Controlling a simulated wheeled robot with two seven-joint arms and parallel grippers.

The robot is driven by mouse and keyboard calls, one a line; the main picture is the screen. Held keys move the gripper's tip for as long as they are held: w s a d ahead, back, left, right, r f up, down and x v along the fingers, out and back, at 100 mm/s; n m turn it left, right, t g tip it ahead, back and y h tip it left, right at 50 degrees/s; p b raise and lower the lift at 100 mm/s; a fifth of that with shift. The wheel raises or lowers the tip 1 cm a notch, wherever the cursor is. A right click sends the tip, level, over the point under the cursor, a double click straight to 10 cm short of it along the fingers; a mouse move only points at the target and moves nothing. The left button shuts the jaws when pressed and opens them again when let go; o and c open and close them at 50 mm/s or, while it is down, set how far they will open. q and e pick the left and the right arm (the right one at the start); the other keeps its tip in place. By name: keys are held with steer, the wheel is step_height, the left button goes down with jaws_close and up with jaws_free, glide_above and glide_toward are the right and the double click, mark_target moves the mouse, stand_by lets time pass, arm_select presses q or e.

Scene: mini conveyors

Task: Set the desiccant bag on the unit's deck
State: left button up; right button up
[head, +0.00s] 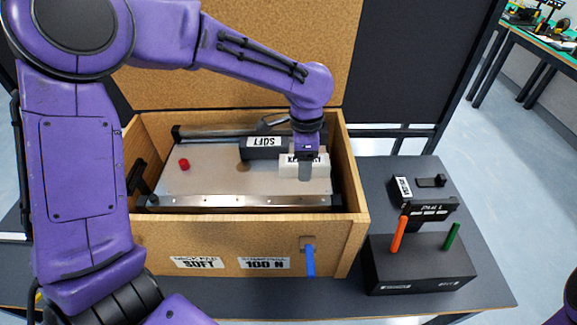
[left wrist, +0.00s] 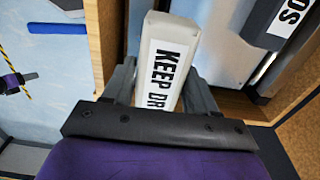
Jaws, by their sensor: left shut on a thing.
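The desiccant bag (head: 289,168) is a white block with a black-on-white label. In the left wrist view the bag (left wrist: 176,33) reads "KEEP DR" and sits between my two grey fingers. My left gripper (head: 305,172) points down and is shut on the bag; it also shows in the left wrist view (left wrist: 162,90). The unit's deck (head: 212,178) is a flat silver plate inside an open wooden crate. The bag is over the deck's right end; I cannot tell whether it touches. My right gripper is out of view.
A red knob (head: 184,164) stands at the deck's left. The wooden crate (head: 225,236) walls surround the unit. A black box (head: 420,268) with orange and green handles stands to the right.

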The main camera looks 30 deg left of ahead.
mark_target(286, 154)
arm_select(q)
steer(key=a, duration=0.1)
steer(key=a+f, duration=0.1)
steer(key=a, duration=0.1)
steer(key=a+f+p, duration=0.1)
steer(key=shift+s+a+f, duration=0.2)
steer(key=shift+s+a, duration=0.05)
steer(key=w+f, duration=0.1)
steer(key=w+a+f, duration=0.1)
steer(key=f, duration=0.1)
steer(key=w+a+f, duration=0.1)
steer(key=shift+w+a+f, duration=0.15)
steer(key=shift+w+f, duration=0.2)
steer(key=shift+f, duration=0.05)
steer(key=shift+s+a+f+p, duration=0.15)
steer(key=shift+f+p, duration=0.3)
steer(key=shift+f, duration=0.8)
steer(key=shift+s+f, duration=0.1)
steer(key=shift+s, duration=0.25)
steer(key=shift+w+f, duration=0.15)
steer(key=shift+w, duration=0.05)
steer(key=o, duration=0.9)
steer(key=shift+f, duration=0.1)
steer(key=shift+o, duration=0.9)
steer(key=shift+s, duration=0.1)
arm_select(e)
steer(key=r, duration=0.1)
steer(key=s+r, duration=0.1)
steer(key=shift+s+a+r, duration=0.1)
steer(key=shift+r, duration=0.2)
